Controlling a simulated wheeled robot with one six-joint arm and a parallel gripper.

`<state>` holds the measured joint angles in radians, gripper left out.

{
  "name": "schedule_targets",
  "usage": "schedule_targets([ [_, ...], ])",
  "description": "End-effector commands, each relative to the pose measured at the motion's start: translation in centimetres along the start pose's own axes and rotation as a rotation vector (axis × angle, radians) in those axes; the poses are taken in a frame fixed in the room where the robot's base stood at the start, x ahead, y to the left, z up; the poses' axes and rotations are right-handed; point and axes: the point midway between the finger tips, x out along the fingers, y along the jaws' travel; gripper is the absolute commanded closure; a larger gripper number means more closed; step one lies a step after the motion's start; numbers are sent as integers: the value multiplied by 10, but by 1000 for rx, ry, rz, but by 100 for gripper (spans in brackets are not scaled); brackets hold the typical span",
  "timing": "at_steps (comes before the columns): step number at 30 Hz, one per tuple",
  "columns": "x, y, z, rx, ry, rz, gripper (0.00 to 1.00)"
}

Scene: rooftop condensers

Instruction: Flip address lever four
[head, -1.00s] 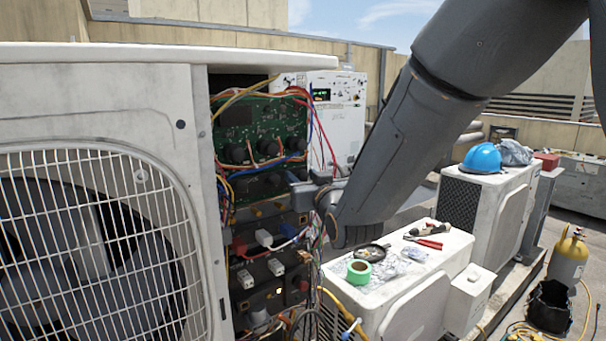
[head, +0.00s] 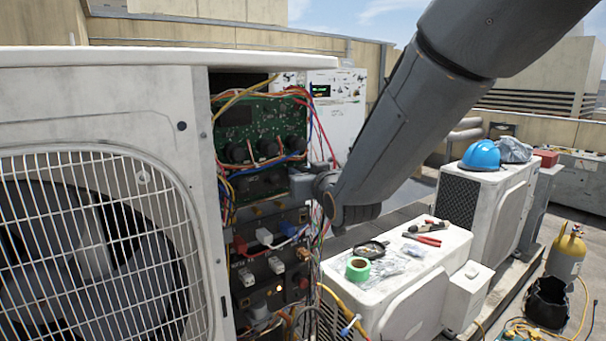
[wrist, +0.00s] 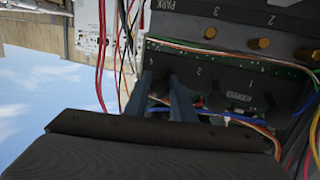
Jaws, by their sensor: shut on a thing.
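The address panel (wrist: 225,80) is a dark strip with numbers in the wrist view, seen upside down. The numbers 4, 2 and 1 can be read; the spot between 4 and 2 is covered by a finger. My gripper (wrist: 160,84) has its two fingers at the panel beside the number 4. It is shut on what appears to be lever four, which the fingers mostly hide. A dark lever (wrist: 214,99) stands free near the number 2. In the head view my gripper (head: 303,184) reaches into the open cabinet below the green circuit board (head: 262,130).
A second panel (wrist: 230,32) with brass knobs and the word PARK lies beside the address panel. Red, blue and orange wires hang close around my gripper. A white condenser (head: 440,270) with tape and pliers stands to the right of the cabinet.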

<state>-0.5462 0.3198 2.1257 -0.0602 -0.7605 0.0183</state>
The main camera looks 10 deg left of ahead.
Motion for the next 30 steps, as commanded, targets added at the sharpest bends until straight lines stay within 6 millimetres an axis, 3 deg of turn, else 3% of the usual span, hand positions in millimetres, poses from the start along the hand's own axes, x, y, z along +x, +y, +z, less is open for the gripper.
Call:
schedule_targets([
  [11, 0, -1, -2, -8, -25, -1, 99],
  [12, 0, -1, -2, -8, -25, -1, 75],
  [15, 0, -1, -2, -8, -25, -1, 59],
  [25, -1, 0, -2, -7, -25, 0, 59],
  [30, -14, 0, -2, -7, -24, 0, 59],
])
